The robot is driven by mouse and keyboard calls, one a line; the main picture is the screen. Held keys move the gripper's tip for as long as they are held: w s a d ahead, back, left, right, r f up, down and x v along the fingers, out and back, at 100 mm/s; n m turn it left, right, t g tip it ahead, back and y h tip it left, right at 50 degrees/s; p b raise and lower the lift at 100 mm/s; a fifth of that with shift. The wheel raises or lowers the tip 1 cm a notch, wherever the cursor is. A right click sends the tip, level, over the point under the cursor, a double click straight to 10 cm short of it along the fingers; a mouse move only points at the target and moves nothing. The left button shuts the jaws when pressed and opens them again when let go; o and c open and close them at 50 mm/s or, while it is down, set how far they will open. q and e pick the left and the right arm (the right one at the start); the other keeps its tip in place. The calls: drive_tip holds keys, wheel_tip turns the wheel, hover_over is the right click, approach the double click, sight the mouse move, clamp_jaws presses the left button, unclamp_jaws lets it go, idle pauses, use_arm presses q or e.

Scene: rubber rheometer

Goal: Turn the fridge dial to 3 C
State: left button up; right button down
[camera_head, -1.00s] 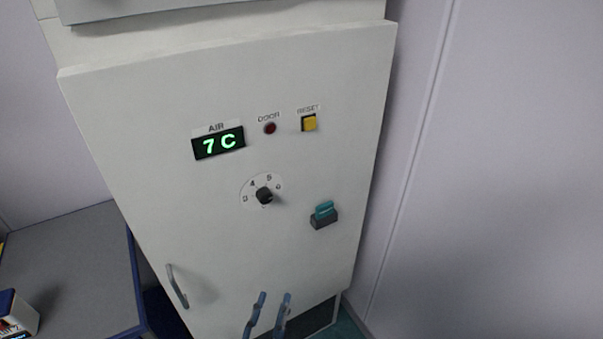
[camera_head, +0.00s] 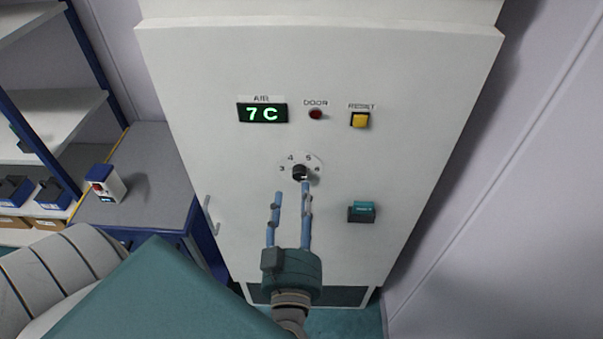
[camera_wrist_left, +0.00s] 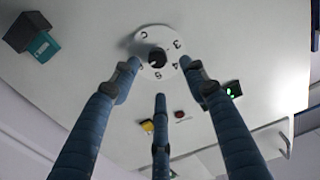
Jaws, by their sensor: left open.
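The fridge dial is a black knob (camera_head: 300,173) on a round white plate marked 3, 4, 5 and 6, on the white fridge front (camera_head: 400,150). The green display (camera_head: 262,113) reads 7 C. My left gripper (camera_head: 291,188) is open with blue fingers pointing up at the dial; one fingertip overlaps the knob's lower edge in the head view. In the left wrist view the knob (camera_wrist_left: 157,58) lies beyond the spread fingers, with nothing between them. I cannot tell whether any finger touches it. My right gripper is not in view.
A red door lamp (camera_head: 315,114) and a yellow reset button (camera_head: 360,120) sit above the dial. A teal switch (camera_head: 362,211) is at lower right. A fridge handle (camera_head: 211,215) is at lower left. A grey bench (camera_head: 150,185) with a small box (camera_head: 106,184) stands left.

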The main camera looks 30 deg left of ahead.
sight(299, 176)
use_arm(q)
drive_tip(key=p+x, duration=0.1)
drive_tip(key=x, duration=0.5)
drive_tip(key=shift+w+d+r, duration=0.1)
drive_tip(key=shift+w+d, duration=0.05)
drive_tip(key=shift+d, duration=0.05)
drive_tip(key=shift+w+a+p, duration=0.35)
drive_tip(key=shift+w, duration=0.05)
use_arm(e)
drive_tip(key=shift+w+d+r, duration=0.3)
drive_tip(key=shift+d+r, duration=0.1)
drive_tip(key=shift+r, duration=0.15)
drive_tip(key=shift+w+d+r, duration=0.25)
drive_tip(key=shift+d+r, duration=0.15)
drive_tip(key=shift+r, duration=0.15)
use_arm(q)
drive_tip(key=c, duration=1.1)
clamp_jaws()
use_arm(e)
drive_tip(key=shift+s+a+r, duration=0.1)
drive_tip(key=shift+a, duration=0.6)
